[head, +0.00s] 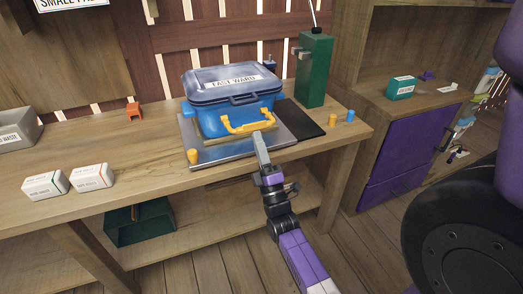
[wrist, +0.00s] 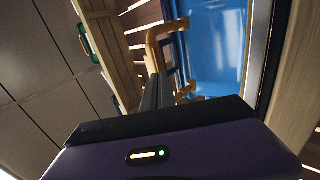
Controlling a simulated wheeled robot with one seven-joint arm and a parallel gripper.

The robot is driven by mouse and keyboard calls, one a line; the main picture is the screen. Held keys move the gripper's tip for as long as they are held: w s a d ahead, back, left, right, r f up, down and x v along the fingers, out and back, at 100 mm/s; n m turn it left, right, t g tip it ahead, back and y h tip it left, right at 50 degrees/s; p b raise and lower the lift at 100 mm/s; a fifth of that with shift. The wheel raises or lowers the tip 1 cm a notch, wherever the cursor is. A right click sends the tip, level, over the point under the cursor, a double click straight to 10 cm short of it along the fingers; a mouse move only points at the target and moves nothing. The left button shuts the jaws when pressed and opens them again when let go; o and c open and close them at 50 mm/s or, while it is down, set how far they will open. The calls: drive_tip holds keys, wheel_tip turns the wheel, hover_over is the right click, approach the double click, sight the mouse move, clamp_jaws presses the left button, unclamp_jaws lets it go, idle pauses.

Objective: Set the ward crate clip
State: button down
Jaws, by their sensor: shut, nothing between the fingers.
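The ward crate (head: 235,98) is a blue box with a lid labelled "EAST WARD", standing on a grey metal plate (head: 205,155) on the wooden workbench. The lid rests on the crate. A yellow-orange bail clip (head: 247,124) is on its front face; it also shows in the wrist view (wrist: 155,42) beside the blue crate wall (wrist: 217,50). My gripper (head: 262,143) is shut and empty, its fingertips just in front of and below the clip in the head view. In the wrist view the fingers (wrist: 157,90) reach close to the clip; I cannot tell whether they touch it.
An orange peg (head: 193,156) stands at the plate's front left. A black pad (head: 298,124) and green post (head: 314,70) are on the right. Two white boxes (head: 45,185) (head: 92,177) and a grey bin (head: 17,130) are on the left.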

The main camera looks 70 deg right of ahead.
drive_tip(key=shift+r, duration=0.2)
idle(0.3)
drive_tip(key=shift+r+y+p, duration=0.3)
drive_tip(key=shift+p, duration=0.75)
drive_tip(key=r+g+y+p, duration=0.1)
drive_tip(key=r+p, duration=0.2)
drive_tip(key=p, duration=0.2)
drive_tip(key=w+d+r+g+y+p, duration=0.1)
drive_tip(key=r+p, duration=0.2)
drive_tip(key=p, duration=0.2)
drive_tip(key=d+r+g+y+p, duration=0.1)
drive_tip(key=r+g+y+p, duration=0.1)
drive_tip(key=p, duration=0.4)
drive_tip(key=shift+w+d+r, duration=0.1)
drive_tip(key=shift+w+r, duration=0.3)
drive_tip(key=shift+r, duration=0.1)
drive_tip(key=shift+w+d+r+b, duration=0.5)
drive_tip(key=shift+w+d+r, duration=0.85)
drive_tip(key=shift+d+r, duration=0.2)
drive_tip(key=shift+s, duration=0.1)
